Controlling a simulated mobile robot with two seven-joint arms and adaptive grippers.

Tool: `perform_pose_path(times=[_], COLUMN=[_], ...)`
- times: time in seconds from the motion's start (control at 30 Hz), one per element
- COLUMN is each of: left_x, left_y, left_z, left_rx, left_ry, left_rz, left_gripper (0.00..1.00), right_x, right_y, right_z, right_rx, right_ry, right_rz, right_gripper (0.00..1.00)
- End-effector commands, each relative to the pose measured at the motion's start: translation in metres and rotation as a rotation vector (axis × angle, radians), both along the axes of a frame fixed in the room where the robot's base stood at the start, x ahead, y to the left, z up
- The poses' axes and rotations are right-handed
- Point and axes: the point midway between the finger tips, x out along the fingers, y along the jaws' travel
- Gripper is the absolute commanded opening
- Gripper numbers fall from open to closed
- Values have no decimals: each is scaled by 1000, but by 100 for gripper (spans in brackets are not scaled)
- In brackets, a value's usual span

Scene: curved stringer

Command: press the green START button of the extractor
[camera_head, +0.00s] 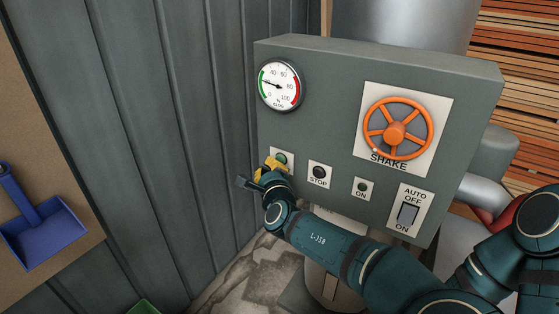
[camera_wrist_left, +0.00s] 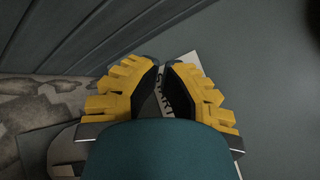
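The extractor's grey control box (camera_head: 330,110) stands against the wall in the head view. The green START button (camera_head: 281,158) is at its lower left on a white plate, partly covered by my left gripper (camera_head: 271,167). The yellow fingers are right at the plate; I cannot tell whether they touch the button. In the left wrist view the left gripper (camera_wrist_left: 161,66) has its fingertips close together, and part of the START label (camera_wrist_left: 167,104) shows between the fingers. The button itself is hidden there. My right gripper is not in view.
Right of START are a STOP button (camera_head: 319,172), a green ON lamp (camera_head: 362,188) and an AUTO/OFF/ON switch (camera_head: 408,213). An orange SHAKE wheel (camera_head: 397,134) and a gauge (camera_head: 280,85) sit above. A corrugated wall (camera_head: 170,120) rises close on the left. A blue dustpan (camera_head: 42,235) hangs far left.

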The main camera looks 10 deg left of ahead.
Motion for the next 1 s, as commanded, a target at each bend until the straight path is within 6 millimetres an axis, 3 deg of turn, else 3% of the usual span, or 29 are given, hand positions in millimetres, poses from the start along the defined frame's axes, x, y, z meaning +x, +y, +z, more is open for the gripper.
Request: perform_pose_path(times=[1.0], left_x=[11], left_y=[-4], left_z=[0], left_rx=[1], left_ry=[0], left_rz=[0], left_gripper=[0], right_x=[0], right_y=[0], right_z=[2], right_rx=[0], right_ry=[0], right_rz=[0], right_gripper=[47])
